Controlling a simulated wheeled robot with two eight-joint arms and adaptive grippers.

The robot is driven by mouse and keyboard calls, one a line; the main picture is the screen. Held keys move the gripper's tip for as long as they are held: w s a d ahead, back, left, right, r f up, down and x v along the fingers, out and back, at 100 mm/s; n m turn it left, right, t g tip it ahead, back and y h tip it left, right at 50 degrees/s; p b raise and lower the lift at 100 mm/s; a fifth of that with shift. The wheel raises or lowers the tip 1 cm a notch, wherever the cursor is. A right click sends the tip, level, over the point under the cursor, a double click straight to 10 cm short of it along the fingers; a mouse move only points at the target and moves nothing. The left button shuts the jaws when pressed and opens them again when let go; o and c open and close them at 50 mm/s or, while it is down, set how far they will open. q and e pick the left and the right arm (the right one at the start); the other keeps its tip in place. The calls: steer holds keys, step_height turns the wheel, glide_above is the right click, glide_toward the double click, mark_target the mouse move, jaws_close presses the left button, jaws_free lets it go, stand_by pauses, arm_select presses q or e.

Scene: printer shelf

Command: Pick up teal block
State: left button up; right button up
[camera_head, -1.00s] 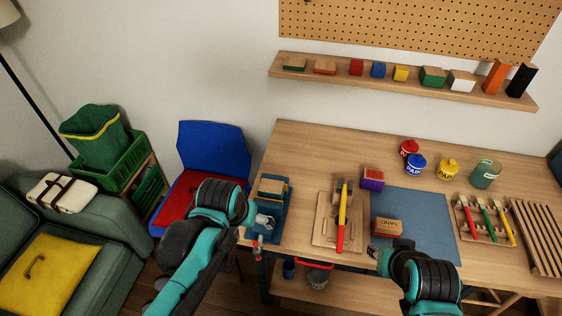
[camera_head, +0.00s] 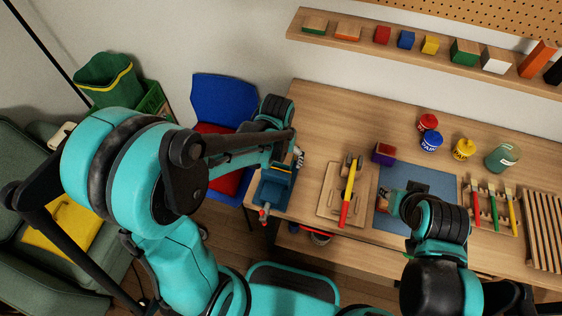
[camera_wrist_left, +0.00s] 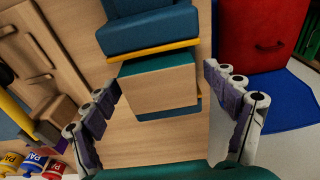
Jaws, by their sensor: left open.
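The teal block (camera_wrist_left: 158,85), with a pale wooden face and a teal edge, shows in the left wrist view against the blue vise-like holder (camera_wrist_left: 150,30) with yellow strips. My left gripper (camera_wrist_left: 161,80) is open, with one finger on each side of the block and visible gaps beside it. In the head view the holder (camera_head: 272,190) sits at the table's left end; my left arm hides the block there. My right gripper (camera_head: 388,199) is low over the blue mat by a brown box; its jaws are too small to read.
A wooden board (camera_head: 328,205) with a red-and-yellow tool lies right of the holder. Paint pots and a brush rack stand further right. A blue-and-red chair (camera_head: 222,100) is beside the table's left end.

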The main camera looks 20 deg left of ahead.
arm_select(q)
steer(key=shift+f, duration=0.6)
steer(key=shift+r, duration=0.1)
steer(key=c, duration=1.4)
steer(key=shift+c, duration=0.2)
